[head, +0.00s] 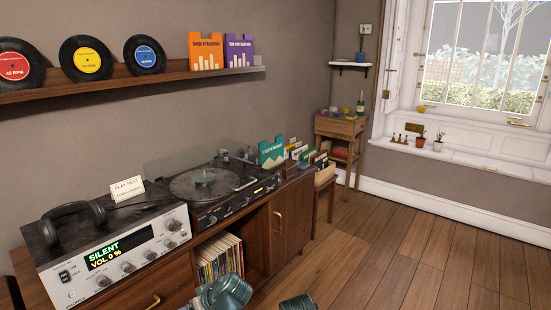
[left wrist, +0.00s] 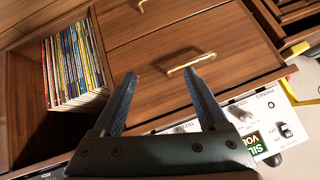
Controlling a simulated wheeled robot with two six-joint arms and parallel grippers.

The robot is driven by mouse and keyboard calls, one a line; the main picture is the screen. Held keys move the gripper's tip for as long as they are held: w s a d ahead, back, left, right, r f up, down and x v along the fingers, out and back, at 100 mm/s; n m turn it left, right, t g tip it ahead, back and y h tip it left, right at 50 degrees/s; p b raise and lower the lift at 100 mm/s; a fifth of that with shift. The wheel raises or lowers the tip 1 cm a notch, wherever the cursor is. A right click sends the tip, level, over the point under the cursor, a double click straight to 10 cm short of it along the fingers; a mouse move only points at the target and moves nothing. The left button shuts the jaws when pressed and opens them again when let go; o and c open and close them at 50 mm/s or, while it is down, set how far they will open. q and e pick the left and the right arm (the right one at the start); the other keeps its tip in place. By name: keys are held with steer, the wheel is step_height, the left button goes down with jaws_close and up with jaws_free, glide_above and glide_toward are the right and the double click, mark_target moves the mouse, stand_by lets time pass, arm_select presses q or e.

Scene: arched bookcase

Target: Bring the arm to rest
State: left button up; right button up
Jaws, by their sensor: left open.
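My left gripper (left wrist: 161,76) shows in the left wrist view with its two dark fingers wide apart and nothing between them. It is in front of the wooden cabinet (left wrist: 155,48), whose brass handle (left wrist: 192,64) shows just past the fingers; I cannot tell the exact gap. In the head view only parts of my own arms show at the bottom edge, and no fingertips can be made out there. My right gripper is not in view.
The cabinet carries an amplifier (head: 117,259) reading "SILENT VOL 0 %", headphones (head: 72,218), a "PLAY NEXT" card (head: 127,189) and a turntable (head: 204,184). Record sleeves (head: 219,259) fill an open compartment. A wall shelf (head: 130,83) holds records. The wooden floor (head: 400,262) at right is clear.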

arm_select(q)
steer(key=s+d+f+m+g+h, duration=0.3)
steer(key=s+d+f+m+h, duration=0.3)
steer(key=s+d+m+h, duration=0.15)
steer(key=s+d+m+g, duration=0.1)
steer(key=s+d+m, duration=0.45)
steer(key=d, duration=0.55)
step_height(320, 180, up, 37)
steer(key=n+p, duration=0.1)
steer(key=p, duration=3.6)
steer(key=shift+w+a+f+y, duration=0.1)
steer(key=shift+f+y, duration=0.05)
steer(key=shift+y, duration=0.1)
